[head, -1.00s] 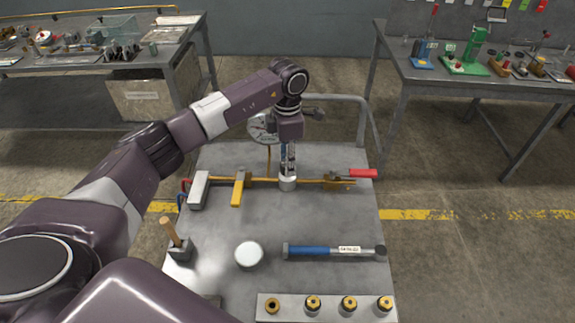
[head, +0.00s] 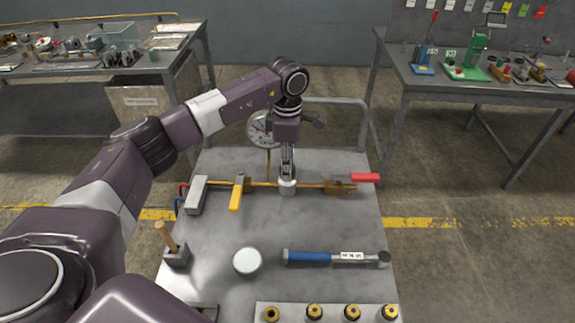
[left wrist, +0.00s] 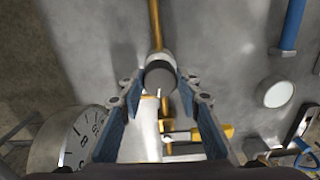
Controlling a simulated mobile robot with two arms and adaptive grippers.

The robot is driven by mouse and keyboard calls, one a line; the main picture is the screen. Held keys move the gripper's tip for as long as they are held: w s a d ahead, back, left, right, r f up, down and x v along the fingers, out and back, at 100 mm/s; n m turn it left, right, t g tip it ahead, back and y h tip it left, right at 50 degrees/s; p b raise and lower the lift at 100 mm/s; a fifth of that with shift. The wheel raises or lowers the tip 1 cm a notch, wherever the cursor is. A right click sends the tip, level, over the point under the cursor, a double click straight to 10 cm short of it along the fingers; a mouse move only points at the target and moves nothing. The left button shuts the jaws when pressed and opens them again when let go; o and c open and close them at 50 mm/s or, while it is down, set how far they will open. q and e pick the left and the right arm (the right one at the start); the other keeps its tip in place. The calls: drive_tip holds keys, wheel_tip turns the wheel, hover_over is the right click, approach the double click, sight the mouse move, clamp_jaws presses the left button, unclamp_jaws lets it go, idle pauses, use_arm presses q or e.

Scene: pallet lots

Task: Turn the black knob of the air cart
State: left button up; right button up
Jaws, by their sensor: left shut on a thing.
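The air cart (head: 330,220) has a grey metal top with a brass pipe running across it. A pale round fitting (head: 288,187) sits in the middle of the pipe. My left gripper (head: 287,168) points straight down over this fitting. In the left wrist view the dark round end of the black knob (left wrist: 160,76) shows between the fingertips of my left gripper (left wrist: 159,88), which is shut on it. In the head view the fingers hide the knob. My right gripper is not in view.
A yellow-handled valve (head: 237,195) and a red-handled valve (head: 365,178) flank the fitting. A round gauge (head: 260,130) stands behind. Workbenches stand behind left and right.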

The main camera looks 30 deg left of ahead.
use_arm(q)
drive_tip(key=shift+r, duration=0.1)
drive_tip(key=o, duration=1.2)
drive_tip(key=shift+c, duration=0.2)
wheel_tip(320, 180, up, 12)
